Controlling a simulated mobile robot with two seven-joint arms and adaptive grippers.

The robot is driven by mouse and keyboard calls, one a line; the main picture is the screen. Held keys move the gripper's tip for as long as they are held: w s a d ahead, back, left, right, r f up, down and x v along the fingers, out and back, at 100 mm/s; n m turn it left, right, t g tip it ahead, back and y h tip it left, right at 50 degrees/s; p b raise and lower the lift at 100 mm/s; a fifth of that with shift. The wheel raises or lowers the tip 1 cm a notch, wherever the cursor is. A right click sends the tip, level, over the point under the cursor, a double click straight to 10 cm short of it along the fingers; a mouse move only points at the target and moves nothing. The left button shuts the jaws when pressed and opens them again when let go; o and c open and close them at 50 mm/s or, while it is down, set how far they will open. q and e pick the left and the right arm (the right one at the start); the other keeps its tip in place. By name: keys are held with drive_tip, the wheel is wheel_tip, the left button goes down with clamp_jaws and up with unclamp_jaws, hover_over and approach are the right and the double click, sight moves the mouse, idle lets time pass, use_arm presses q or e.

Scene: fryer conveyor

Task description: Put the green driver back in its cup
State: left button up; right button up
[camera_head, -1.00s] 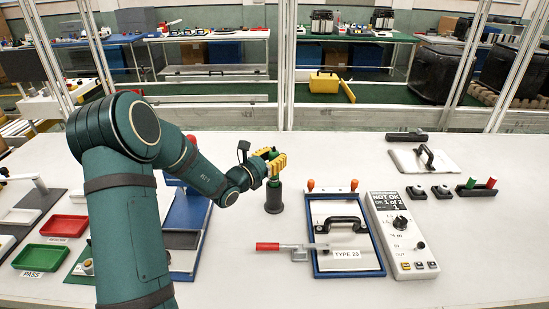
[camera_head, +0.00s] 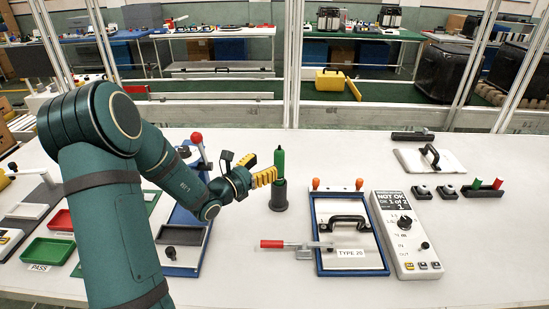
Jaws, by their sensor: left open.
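The green driver (camera_head: 279,160) stands upright in its dark grey cup (camera_head: 279,196) on the white table, its green handle showing above the rim. My left gripper (camera_head: 270,176), with yellow fingers, is to the left of the driver and cup. It is open and holds nothing. From this view I cannot tell whether a fingertip still touches the cup or the driver. My right gripper is not in view.
A blue-framed fixture (camera_head: 348,270) with orange knobs and a red-handled clamp (camera_head: 272,244) sit to the right, beside a grey control box (camera_head: 404,262). A red-knobbed blue fixture (camera_head: 165,268) is near my arm. Green tray (camera_head: 48,240) lies at left.

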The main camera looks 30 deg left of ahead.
use_arm(q)
drive_tip(key=shift+s+a, duration=0.25)
drive_tip(key=shift+s, duration=0.95)
drive_tip(key=shift+s+a, duration=0.2)
drive_tip(key=shift+s, duration=0.95)
drive_tip(key=shift+d+f, duration=0.1)
drive_tip(key=shift+f, duration=0.05)
